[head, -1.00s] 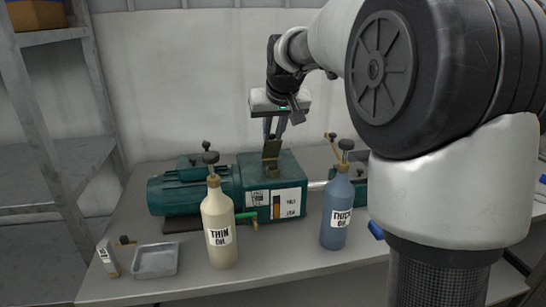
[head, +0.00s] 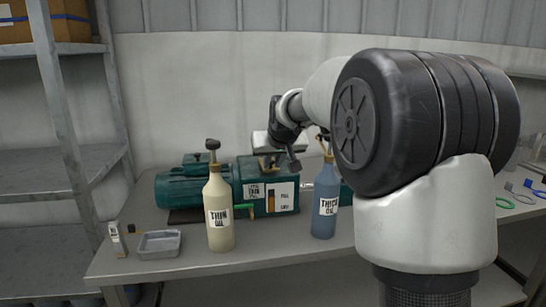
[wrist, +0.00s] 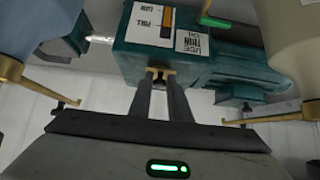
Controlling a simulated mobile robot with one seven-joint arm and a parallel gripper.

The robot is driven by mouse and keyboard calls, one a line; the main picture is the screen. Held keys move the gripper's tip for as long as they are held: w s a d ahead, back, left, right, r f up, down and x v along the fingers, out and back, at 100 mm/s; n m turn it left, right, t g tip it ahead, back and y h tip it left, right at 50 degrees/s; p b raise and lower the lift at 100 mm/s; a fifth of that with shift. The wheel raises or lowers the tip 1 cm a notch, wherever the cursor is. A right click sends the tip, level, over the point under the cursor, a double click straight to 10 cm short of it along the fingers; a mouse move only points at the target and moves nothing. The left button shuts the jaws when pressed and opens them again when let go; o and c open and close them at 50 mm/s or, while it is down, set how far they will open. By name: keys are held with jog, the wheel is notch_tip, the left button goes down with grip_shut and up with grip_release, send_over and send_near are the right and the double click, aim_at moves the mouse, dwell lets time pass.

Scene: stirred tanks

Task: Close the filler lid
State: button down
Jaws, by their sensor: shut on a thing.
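The teal pump unit (head: 183,188) lies on the bench, with white labels and an orange sight strip on its front box. It also shows in the wrist view (wrist: 215,75), where its labels are upside down. My gripper (head: 268,161) is low at the top of that box. In the wrist view my gripper (wrist: 160,82) has its two fingers close together on the small brass filler lid (wrist: 159,73) at the box's edge. The lid's exact angle and the filler opening are hidden by my gripper and arm.
The thin oil bottle (head: 219,215) and thick oil bottle (head: 324,207) stand in front of the pump. A small metal tray (head: 159,245) sits at the bench's left front. Shelving (head: 55,185) stands at left. Coloured rings (head: 500,202) lie at right.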

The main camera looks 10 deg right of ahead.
jog(key=shift+s+f+b, duration=0.15)
jog(key=shift+f, duration=0.45)
jog(key=shift+s+f+b, duration=0.15)
jog(key=shift+f, duration=0.4)
jog(key=c, duration=1.7)
grip_release()
jog(key=shift+s, duration=0.1)
jog(key=p+v, duration=0.1)
jog(key=v, duration=0.5)
jog(key=p+v, duration=0.1)
jog(key=v, duration=0.5)
jog(key=w+r+p+v, duration=0.1)
jog(key=v, duration=0.5)
jog(key=shift+s+r, duration=0.15)
jog(key=shift+r, duration=0.05)
jog(key=shift+s, duration=0.1)
